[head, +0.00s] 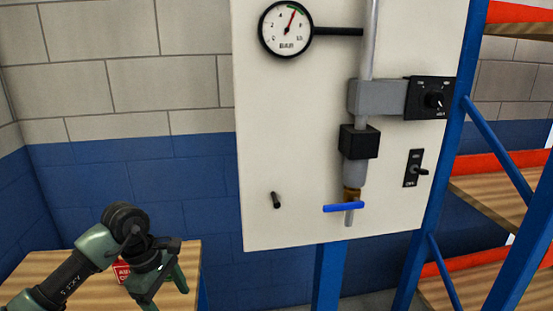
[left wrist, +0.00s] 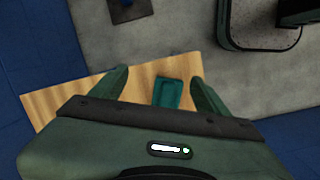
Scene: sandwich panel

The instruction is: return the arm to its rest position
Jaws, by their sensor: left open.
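My left arm comes in from the lower left of the head view. Its left gripper (head: 166,292) is over the wooden table (head: 190,258), with its fingers pointing down. In the left wrist view, the left gripper (left wrist: 160,83) has its fingers spread wide with nothing held between them. A small teal tray-like object (left wrist: 168,93) lies on the wooden table (left wrist: 60,100) and shows between the fingers, apart from them. My right gripper is in neither view.
A pale panel (head: 300,120) carries a gauge (head: 286,28), pipe, blue-handled valve (head: 343,208), black dial (head: 433,100) and switch (head: 414,168). Blue and orange shelving (head: 500,165) stands at right.

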